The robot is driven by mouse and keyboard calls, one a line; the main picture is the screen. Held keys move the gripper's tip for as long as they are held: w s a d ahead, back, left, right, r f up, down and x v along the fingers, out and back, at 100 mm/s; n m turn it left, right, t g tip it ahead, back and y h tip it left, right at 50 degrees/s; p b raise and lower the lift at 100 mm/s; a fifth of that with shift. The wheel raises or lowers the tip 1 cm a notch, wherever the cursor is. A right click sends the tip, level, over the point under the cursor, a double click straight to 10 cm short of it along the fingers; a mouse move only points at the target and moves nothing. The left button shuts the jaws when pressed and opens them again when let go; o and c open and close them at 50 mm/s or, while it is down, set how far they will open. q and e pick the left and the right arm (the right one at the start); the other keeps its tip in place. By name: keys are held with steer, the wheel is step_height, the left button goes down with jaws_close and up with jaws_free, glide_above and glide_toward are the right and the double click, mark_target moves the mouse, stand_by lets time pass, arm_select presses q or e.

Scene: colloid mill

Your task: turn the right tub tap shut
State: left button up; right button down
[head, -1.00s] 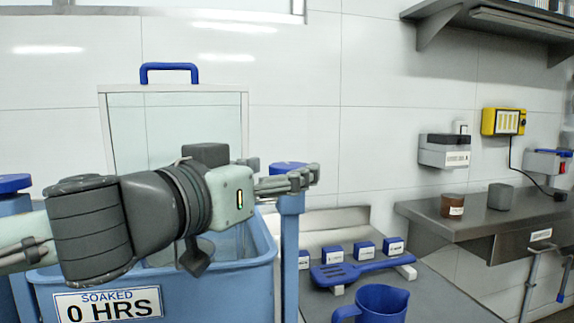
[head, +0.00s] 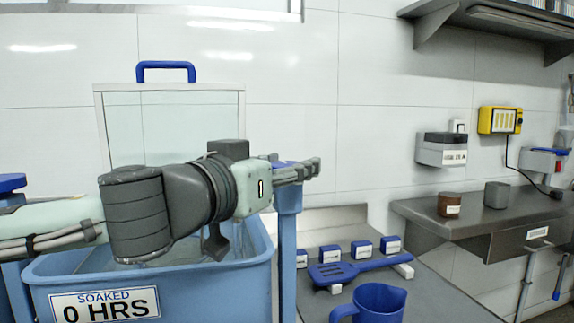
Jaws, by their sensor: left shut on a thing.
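The right tub tap is a blue cap (head: 281,164) on a light blue post (head: 288,240) at the right end of the tub (head: 200,280). My left gripper (head: 312,168) reaches across the tub from the left, with its fingers at the tap's top. It is shut on the blue cap, and the fingers hide part of it. The tub's label reads "SOAKED 0 HRS". My right gripper is not in view.
A clear panel with a blue handle (head: 166,66) stands behind my arm. Right of the tap, a bench holds a blue jug (head: 376,303), a blue slotted paddle (head: 350,271) and several small blue-and-white blocks. A steel shelf (head: 480,218) stands farther right.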

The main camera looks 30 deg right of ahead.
arm_select(q)
steer(key=shift+g, duration=0.3)
steer(key=m+g+h, duration=0.1)
steer(key=m+g, duration=0.1)
steer(key=m+g+h, duration=0.1)
steer(key=m+g, duration=0.1)
steer(key=g, duration=0.1)
steer(key=shift+w+r, duration=0.1)
steer(key=shift+w, duration=0.1)
steer(key=m+g, duration=0.1)
steer(key=g, duration=0.2)
steer(key=m+g, duration=0.2)
steer(key=g, duration=0.1)
steer(key=shift+m, duration=0.3)
steer(key=m+g+y, duration=0.1)
steer(key=m+g, duration=0.2)
steer(key=g, duration=0.2)
steer(key=shift+m, duration=0.3)
steer(key=shift+s+m+g+y, duration=0.2)
steer(key=shift+m+g+y, duration=1.5)
steer(key=shift+g, duration=0.6)
steer(key=shift+m+g+y, duration=0.5)
steer(key=shift+g+y, duration=0.1)
steer(key=o, duration=1.2)
steer(key=shift+c, duration=0.2)
